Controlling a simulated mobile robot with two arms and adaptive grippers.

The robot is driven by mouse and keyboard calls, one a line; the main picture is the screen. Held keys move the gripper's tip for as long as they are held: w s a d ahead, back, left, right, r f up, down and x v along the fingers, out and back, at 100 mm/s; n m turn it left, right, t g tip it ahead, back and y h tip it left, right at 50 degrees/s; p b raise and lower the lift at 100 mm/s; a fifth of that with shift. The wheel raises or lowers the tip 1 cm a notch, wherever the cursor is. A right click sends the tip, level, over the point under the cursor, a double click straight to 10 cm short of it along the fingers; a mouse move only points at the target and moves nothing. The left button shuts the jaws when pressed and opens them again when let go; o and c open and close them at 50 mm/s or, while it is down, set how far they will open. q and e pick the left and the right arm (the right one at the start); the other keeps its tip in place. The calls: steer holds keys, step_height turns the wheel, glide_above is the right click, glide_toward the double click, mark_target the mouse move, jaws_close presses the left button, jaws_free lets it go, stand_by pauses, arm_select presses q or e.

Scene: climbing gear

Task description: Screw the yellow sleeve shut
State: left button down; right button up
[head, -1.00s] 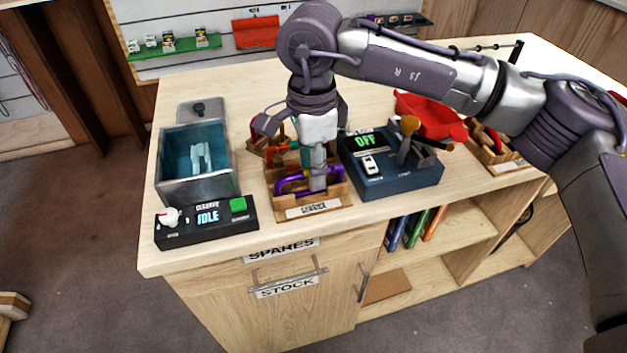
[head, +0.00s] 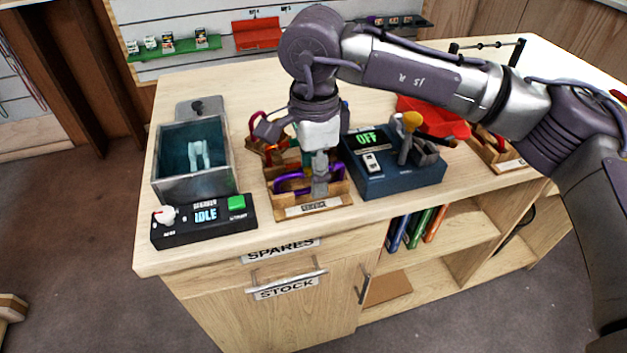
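A wooden tray (head: 312,207) stands near the counter's front edge, with a purple carabiner (head: 291,183) in it. My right gripper (head: 320,188) points down into this tray beside the purple carabiner. Its fingertips are small and partly hidden, so I cannot tell whether they are open or touch the carabiner. A red carabiner (head: 254,127) shows behind the tray, partly covered by my gripper. I cannot make out a yellow sleeve on any carabiner. My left gripper is not in view.
Left of the tray are a metal tank (head: 194,184) and a black control box (head: 204,221) reading IDLE. Right of it is a blue device (head: 391,180) reading OFF, with a yellow-knobbed lever (head: 411,121).

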steer(key=shift+f+b, duration=0.5)
steer(key=shift+f, duration=0.25)
steer(key=shift+w, duration=0.1)
steer(key=shift+w+a, duration=0.2)
steer(key=shift+w, duration=0.4)
steer(key=shift+r, duration=0.1)
steer(key=shift+s+r+p, duration=0.1)
steer(key=shift+r+p, duration=0.65)
steer(key=shift+r, duration=0.65)
steer(key=shift+s+d+b, duration=0.1)
steer(key=shift+s+b, duration=0.3)
steer(key=shift+s, duration=0.25)
steer(key=shift+f, duration=0.2)
